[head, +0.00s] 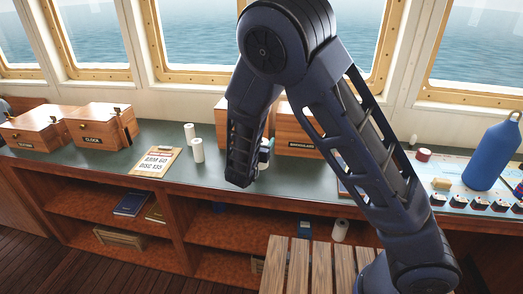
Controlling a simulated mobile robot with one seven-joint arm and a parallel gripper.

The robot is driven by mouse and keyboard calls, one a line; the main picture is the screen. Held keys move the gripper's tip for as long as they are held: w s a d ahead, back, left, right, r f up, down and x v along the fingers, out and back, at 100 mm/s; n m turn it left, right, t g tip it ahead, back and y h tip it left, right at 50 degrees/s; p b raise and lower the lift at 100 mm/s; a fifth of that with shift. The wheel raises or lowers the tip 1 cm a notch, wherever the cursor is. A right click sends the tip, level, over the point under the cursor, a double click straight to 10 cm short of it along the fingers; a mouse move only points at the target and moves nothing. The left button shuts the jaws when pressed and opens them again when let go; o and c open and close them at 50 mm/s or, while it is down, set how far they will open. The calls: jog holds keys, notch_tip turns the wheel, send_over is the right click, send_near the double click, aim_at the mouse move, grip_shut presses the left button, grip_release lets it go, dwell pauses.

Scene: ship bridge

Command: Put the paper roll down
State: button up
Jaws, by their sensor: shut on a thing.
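My arm reaches over the counter and its forearm hangs down in front of the back wall. My gripper (264,148) shows only in part at the right of the forearm, just above the green counter top (225,190). It is shut on a small white thing, the paper roll (263,157), of which only a sliver shows; the forearm hides the rest. I cannot tell whether the roll touches the counter. Two other white rolls stand upright on the counter to the left, one behind (189,133) and one in front (197,151).
A clipboard (156,161) lies left of the white rolls, with wooden boxes (100,127) farther left. Other wooden boxes (297,142) stand behind my forearm. A blue bottle (492,155) stands at right. A slatted wooden top (300,265) is in front. Counter between clipboard and forearm is mostly clear.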

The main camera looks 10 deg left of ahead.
jog(key=shift+f, duration=1.9)
jog(key=shift+f, duration=0.15)
jog(key=o, duration=1.2)
jog(key=shift+s, duration=0.1)
jog(key=s, duration=0.4)
jog(key=s+a, duration=0.1)
jog(key=s, duration=0.2)
jog(key=s+a, duration=0.1)
jog(key=s, duration=0.3)
jog(key=shift+s, duration=0.35)
jog(key=shift+w+d+r, duration=0.1)
jog(key=shift+r, duration=0.1)
